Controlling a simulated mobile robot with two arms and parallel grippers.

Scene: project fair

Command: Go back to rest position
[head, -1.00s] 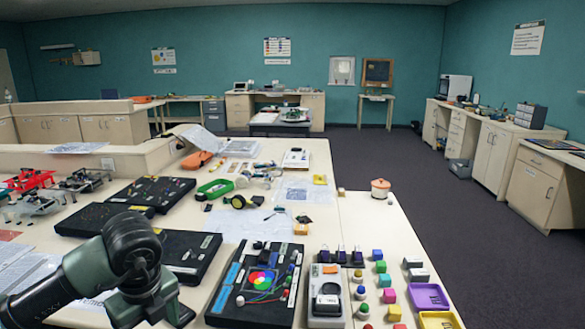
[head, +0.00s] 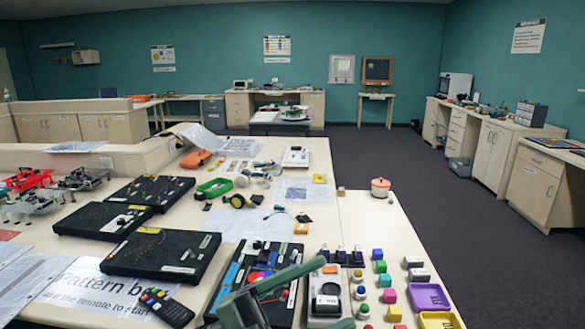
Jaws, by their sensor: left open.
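My left gripper (head: 334,292) shows at the bottom middle of the head view, with its grey-green fingers spread open. It is in front of the black board with the colour wheel (head: 262,279) and hides part of it. I see nothing held between the fingers. The rest of the left arm is below the picture's edge. My right gripper is not in view.
The long table (head: 225,165) carries black pattern boards (head: 160,253), a black remote (head: 167,307) on a printed sheet, coloured blocks (head: 389,296) and a purple tray (head: 428,297). An orange pot (head: 380,187) stands farther back. Open floor (head: 445,220) lies to the right.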

